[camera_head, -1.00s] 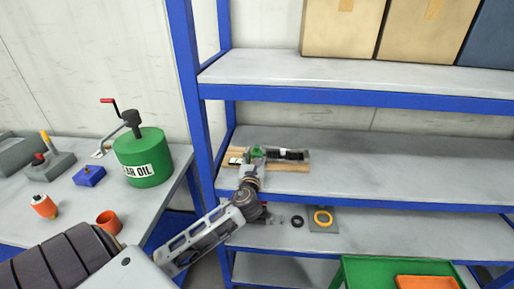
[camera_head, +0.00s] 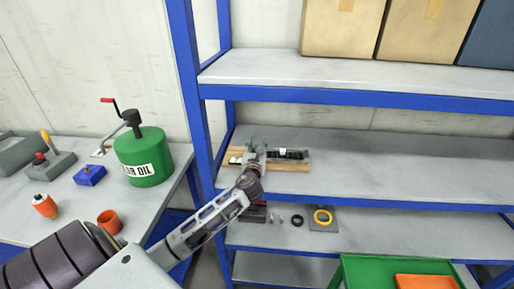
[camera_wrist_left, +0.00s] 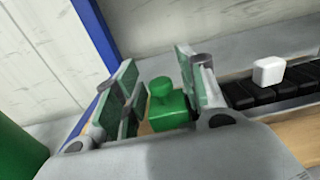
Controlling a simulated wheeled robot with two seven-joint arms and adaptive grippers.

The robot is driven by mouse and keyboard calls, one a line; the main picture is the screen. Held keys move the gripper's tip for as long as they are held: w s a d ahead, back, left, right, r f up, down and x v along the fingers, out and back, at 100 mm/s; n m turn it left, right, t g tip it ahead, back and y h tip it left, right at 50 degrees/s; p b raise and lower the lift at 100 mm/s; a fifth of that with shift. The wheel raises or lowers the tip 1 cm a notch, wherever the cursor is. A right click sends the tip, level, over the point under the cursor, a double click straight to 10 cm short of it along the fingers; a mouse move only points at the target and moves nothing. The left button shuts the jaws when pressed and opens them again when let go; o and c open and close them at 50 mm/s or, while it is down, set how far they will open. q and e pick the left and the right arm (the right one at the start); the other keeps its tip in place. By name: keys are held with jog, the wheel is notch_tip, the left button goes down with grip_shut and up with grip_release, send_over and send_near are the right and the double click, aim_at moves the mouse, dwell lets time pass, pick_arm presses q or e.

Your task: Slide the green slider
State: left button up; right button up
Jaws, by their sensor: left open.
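The green slider (camera_wrist_left: 168,108) is a green block with a round knob on top. In the left wrist view it sits between the two open fingers of my left gripper (camera_wrist_left: 160,95), nearer the right finger; I cannot tell whether either finger touches it. In the head view my left gripper (camera_head: 252,152) is over the left part of the slide device on the middle shelf, and the slider is mostly hidden behind it. The device has a wooden base (camera_head: 290,167) and a dark ribbed track (camera_wrist_left: 245,95) with a white block (camera_wrist_left: 268,70). My right gripper is not in view.
A blue shelf post (camera_head: 194,95) stands left of the device, and the upper shelf (camera_head: 350,78) is above it. The middle shelf (camera_head: 400,165) is clear to the right. A green oil can (camera_head: 142,155) stands on the left table.

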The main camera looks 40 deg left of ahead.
pick_arm(q)
grip_shut()
jog(key=shift+s+a+p, duration=0.3)
jog(key=shift+s+a, duration=0.05)
jog(key=shift+a, duration=0.3)
jog(key=shift+s+a+p, duration=0.25)
jog(key=shift+s+a, duration=0.15)
jog(key=shift+a, duration=0.3)
jog(key=shift+s+a+p, duration=0.3)
jog(key=shift+s+a, duration=0.05)
jog(key=shift+a, duration=0.3)
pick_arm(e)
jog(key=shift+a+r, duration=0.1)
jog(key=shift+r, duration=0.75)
pick_arm(q)
jog(key=shift+c, duration=0.4)
grip_release()
jog(key=shift+o, duration=0.4)
jog(key=shift+s+a, duration=0.1)
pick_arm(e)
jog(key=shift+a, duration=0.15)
pick_arm(q)
jog(key=shift+s, duration=0.15)
jog(key=shift+v, duration=5.9)
